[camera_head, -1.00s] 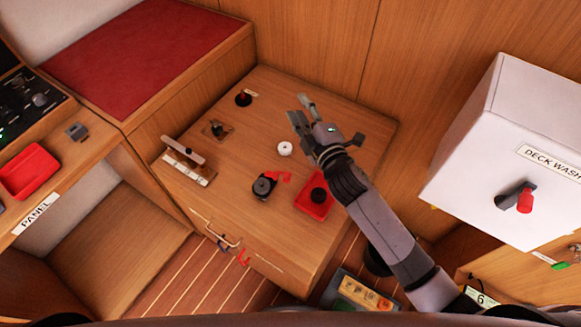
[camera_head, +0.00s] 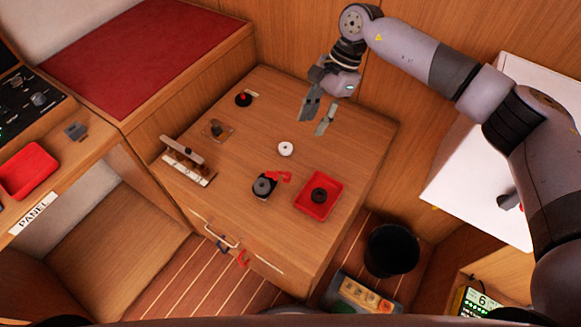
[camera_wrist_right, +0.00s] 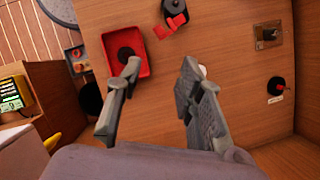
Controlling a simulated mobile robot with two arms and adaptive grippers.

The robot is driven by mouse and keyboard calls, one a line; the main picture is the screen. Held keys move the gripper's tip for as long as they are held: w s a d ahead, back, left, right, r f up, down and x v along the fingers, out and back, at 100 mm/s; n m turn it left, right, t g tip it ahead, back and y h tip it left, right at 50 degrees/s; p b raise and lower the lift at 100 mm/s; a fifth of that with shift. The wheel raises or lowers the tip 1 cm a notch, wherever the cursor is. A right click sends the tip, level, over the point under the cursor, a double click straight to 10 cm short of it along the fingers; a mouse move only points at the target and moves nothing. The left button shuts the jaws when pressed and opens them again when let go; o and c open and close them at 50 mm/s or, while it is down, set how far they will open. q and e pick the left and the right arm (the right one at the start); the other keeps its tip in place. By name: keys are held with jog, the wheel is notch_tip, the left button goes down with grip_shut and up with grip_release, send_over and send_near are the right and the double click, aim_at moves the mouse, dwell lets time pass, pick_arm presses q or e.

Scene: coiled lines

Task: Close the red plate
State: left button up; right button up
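A small red plate-like piece (camera_head: 280,177) juts from the right side of a black round fitting (camera_head: 264,186) on the wooden counter. The red piece also shows at the top of the right wrist view (camera_wrist_right: 171,25); whether it is hinged is too small to tell. My right gripper (camera_head: 316,118) is open and empty, above the back of the counter, fingers pointing toward the front. It is apart from the red piece. In the right wrist view its fingers (camera_wrist_right: 160,78) are spread wide with nothing between them. My left gripper is not in view.
A red square tray (camera_head: 305,207) with a black ring stands right of the fitting. A white round piece (camera_head: 285,149) lies between gripper and fitting. A wooden rack (camera_head: 188,164) is at the left. A white deck-wash box (camera_head: 450,185) stands right, and a black bin (camera_head: 391,250) below.

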aim_at(288, 173)
jog(key=b+x, duration=0.4)
jog(key=x, duration=1.3)
jog(key=shift+s+a, duration=0.1)
jog(key=shift+a, duration=0.05)
grip_shut()
